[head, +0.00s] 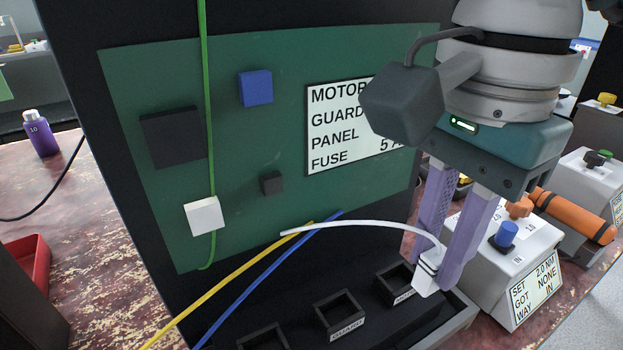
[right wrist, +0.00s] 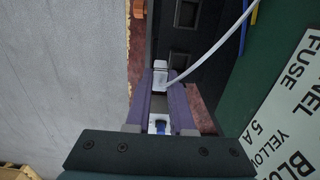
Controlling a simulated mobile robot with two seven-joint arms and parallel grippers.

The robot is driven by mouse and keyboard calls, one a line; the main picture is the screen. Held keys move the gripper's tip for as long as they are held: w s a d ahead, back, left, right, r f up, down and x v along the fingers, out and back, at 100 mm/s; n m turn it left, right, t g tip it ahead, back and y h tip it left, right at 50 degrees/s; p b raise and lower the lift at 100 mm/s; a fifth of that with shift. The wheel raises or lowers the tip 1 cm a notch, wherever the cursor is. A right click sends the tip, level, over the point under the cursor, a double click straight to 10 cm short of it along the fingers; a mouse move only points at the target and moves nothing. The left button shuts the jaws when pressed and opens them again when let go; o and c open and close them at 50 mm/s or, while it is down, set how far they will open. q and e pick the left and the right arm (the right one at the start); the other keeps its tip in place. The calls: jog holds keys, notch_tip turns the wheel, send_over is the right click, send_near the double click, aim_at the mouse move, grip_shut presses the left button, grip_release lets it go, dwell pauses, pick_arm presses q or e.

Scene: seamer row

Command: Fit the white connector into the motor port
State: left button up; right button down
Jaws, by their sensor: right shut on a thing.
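The white connector (head: 428,273), with a white cable (head: 362,225) arching off to the left, is held between the purple fingers of my right gripper (head: 437,265). In the right wrist view the connector (right wrist: 160,77) sits between the fingertips. It is just right of and above the rightmost black port (head: 397,281), apart from the opening as far as I can tell. That port's label is partly hidden, showing only its first letters. The middle port (head: 338,310) reads GUARD. A third port (head: 262,339) is cut by the lower edge. My left gripper is out of view.
A green panel (head: 270,200) with blue, white and dark blocks and a MOTOR/GUARD/PANEL/FUSE sign (head: 335,130) stands behind. Yellow (head: 225,285) and blue (head: 262,283) cables cross in front. A white box (head: 510,270) with a blue knob and an orange cylinder (head: 575,217) stand to the right.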

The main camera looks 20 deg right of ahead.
jog(key=w, duration=0.3)
jog(key=shift+w+a, duration=0.1)
jog(key=shift+f, duration=1.8)
jog(key=shift+f+b, duration=0.2)
jog(key=shift+b, duration=0.1)
jog(key=c, duration=0.8)
grip_release()
jog(key=shift+r, duration=0.1)
